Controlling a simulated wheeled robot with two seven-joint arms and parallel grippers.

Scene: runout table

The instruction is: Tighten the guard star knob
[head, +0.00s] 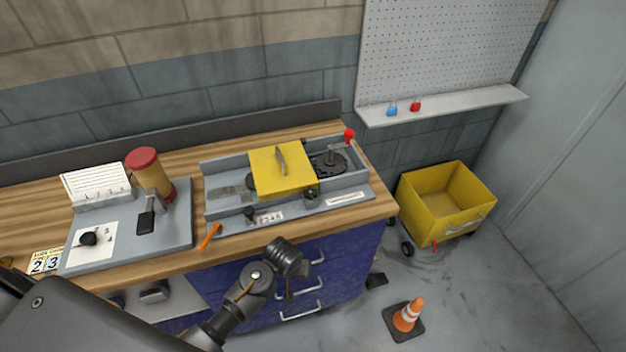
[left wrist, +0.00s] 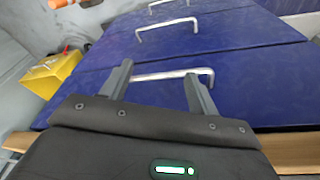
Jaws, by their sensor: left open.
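The yellow guard (head: 268,182) sits over the grey runout fixture (head: 345,183) on the wooden bench. A small dark knob (head: 311,197) is at the guard's front right corner and looks like the star knob; its lobes are too small to make out. Another dark knob (head: 249,214) is on the fixture's front rail, further left. My left gripper (head: 289,293) is in front of the bench, below the knobs and apart from them. In the left wrist view its two fingers (left wrist: 160,84) are spread and empty, facing the blue drawers. My right gripper is not in view.
Blue drawers (head: 275,298) with metal handles are under the benchtop. A red-capped canister (head: 153,178) and a grey plate (head: 175,240) are at left. An orange tool (head: 209,237) lies at the front edge. A yellow bin (head: 420,210) and a cone (head: 408,315) are on the floor.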

